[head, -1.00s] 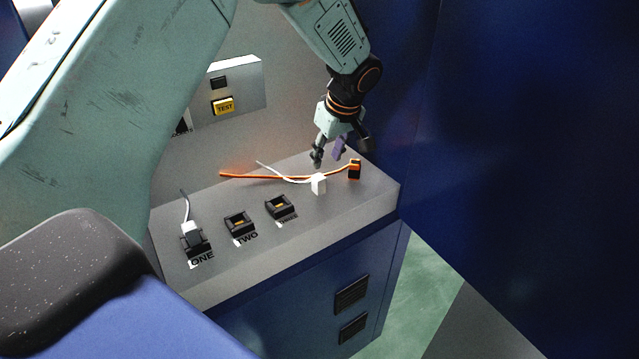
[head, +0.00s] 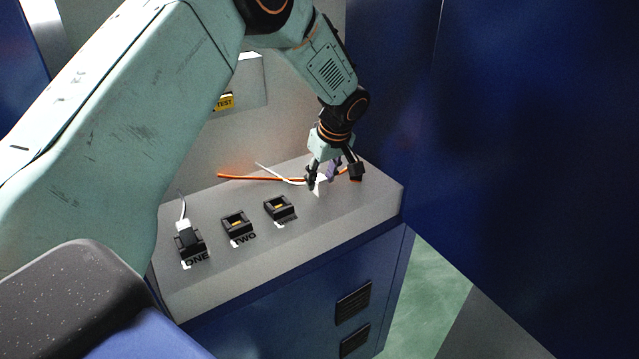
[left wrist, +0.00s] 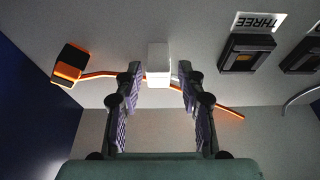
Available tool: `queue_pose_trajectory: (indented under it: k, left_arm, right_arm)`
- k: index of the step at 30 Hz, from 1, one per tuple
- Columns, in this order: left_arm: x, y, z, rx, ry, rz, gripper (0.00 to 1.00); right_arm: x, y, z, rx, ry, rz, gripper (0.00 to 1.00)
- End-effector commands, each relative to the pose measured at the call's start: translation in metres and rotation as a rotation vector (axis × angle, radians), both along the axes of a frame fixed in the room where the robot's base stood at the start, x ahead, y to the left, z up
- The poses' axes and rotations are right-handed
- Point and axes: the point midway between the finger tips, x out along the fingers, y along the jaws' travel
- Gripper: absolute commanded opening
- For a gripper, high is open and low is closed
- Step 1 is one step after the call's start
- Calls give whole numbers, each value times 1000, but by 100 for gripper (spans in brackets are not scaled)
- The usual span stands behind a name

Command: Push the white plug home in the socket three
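The white plug (left wrist: 158,60) lies on the grey bench top; in the head view (head: 319,188) it is partly hidden by my gripper. Its white cable trails to the left. My left gripper (left wrist: 157,75) is open, with its two fingers spread on either side of the plug, fingertips near its rear end. In the head view the left gripper (head: 333,182) is low over the bench at the plug. Socket three (head: 280,208) is black and empty, left of the plug; in the left wrist view (left wrist: 246,53) it is at the upper right beside its label. My right gripper is not in view.
An orange cable with a black and orange plug (left wrist: 70,65) lies beside and under the white one. Socket two (head: 238,223) is empty. Socket one (head: 190,243) holds another white plug. A blue wall (head: 540,150) stands to the right.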

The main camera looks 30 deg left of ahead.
Motion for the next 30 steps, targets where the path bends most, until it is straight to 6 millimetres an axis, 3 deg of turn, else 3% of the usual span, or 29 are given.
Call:
queue_pose_trajectory:
  k: [27, 30]
  left_arm:
    - [0, 0, 0, 0, 0, 0, 0]
    - [0, 0, 0, 0, 0, 0, 0]
  right_arm:
    - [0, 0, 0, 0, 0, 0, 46]
    - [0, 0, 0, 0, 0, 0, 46]
